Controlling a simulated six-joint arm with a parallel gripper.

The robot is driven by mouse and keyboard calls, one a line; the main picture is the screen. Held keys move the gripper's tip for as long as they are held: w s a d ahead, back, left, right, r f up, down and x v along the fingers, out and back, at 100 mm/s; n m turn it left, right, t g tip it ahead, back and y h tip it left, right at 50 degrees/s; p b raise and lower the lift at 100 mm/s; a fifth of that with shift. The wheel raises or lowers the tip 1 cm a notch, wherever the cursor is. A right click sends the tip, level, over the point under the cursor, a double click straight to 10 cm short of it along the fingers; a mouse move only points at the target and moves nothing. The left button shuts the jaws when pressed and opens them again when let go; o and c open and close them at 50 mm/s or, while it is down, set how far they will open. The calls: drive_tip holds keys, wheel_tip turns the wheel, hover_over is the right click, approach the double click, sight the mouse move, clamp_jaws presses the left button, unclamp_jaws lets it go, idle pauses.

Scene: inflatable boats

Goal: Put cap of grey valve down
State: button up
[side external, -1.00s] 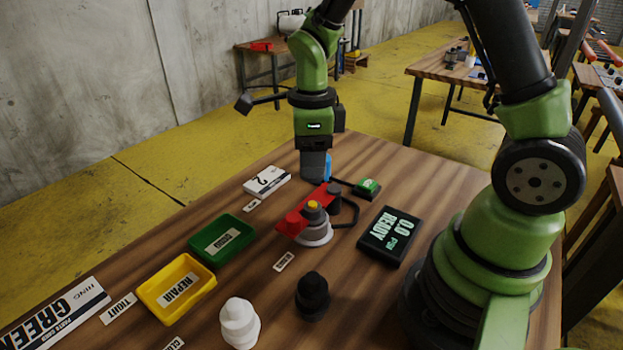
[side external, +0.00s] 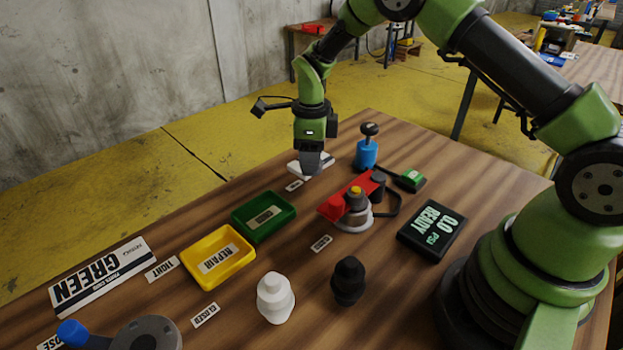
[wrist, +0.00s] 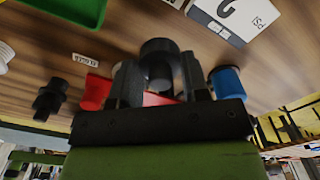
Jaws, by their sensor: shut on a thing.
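My gripper (side external: 311,163) points down over the white numbered card (side external: 297,166) at the back of the table. In the wrist view my gripper (wrist: 160,70) is shut on a dark grey rounded cap (wrist: 159,47). In the side view the cap cannot be told apart from the fingers, nor whether it touches the card. The grey valve (side external: 352,221) stands to the right and nearer the camera, on a pale round base. A yellow piece shows at its top, with a red part (side external: 335,207) beside it.
A blue bottle with a black knob (side external: 367,153) stands right of my gripper. Green (side external: 285,228) and yellow (side external: 240,268) trays lie nearer the camera. White (side external: 275,300) and black (side external: 348,282) capped valves stand in front. A pressure display (side external: 458,231) lies at right.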

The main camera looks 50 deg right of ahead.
sight(311, 192)
drive_tip(key=shift+f, duration=2.75)
drive_tip(key=o, duration=0.9)
drive_tip(key=shift+f, duration=0.15)
